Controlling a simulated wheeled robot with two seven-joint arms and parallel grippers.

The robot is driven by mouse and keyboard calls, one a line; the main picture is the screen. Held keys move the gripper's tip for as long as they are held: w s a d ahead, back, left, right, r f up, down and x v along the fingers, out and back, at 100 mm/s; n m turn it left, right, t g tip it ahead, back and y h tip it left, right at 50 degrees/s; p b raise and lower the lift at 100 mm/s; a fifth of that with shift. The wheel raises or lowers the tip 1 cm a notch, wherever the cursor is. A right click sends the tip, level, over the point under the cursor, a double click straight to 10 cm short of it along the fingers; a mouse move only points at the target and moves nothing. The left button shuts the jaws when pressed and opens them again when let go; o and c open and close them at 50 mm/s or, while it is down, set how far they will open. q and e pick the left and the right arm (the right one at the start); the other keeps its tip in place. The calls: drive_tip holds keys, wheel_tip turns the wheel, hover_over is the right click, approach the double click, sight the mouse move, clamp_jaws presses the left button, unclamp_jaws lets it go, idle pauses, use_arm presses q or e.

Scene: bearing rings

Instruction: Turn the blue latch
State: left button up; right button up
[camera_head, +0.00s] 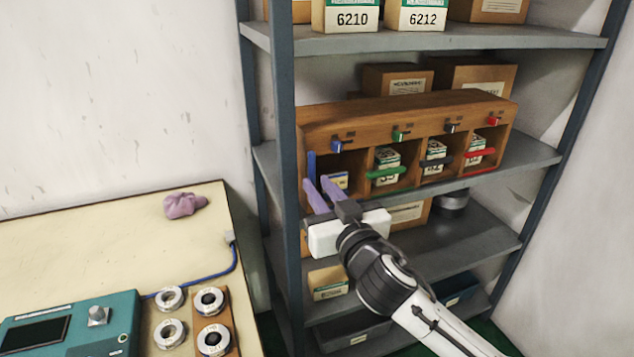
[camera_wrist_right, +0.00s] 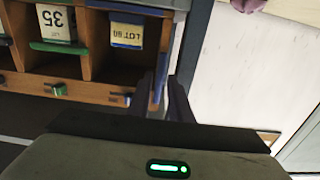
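The wooden rack (camera_head: 400,108) on the middle shelf has several compartments. A blue bar (camera_head: 311,165) stands upright at the left edge of the leftmost compartment, with a small blue knob (camera_head: 337,146) above that compartment. My right gripper (camera_head: 317,182) is in front of this compartment's lower left, its two fingers apart. The left finger overlaps the bar's lower end; I cannot tell if they touch. In the right wrist view the gripper (camera_wrist_right: 162,76) points at the rack's end. A box (camera_wrist_right: 127,35) marked LOT sits in the compartment. My left gripper is out of view.
Green (camera_head: 386,172), dark and red (camera_head: 480,153) bars lie across the neighbouring compartments. The shelf's blue-grey post (camera_head: 285,120) stands just left of the rack. A table (camera_head: 100,225) at left holds a teal device (camera_head: 75,325), metal rings and a purple cloth (camera_head: 185,204).

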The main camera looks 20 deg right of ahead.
drive_tip(key=shift+w, duration=0.8)
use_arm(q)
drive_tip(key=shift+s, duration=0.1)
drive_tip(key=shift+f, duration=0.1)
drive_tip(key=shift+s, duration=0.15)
use_arm(e)
clamp_jaws()
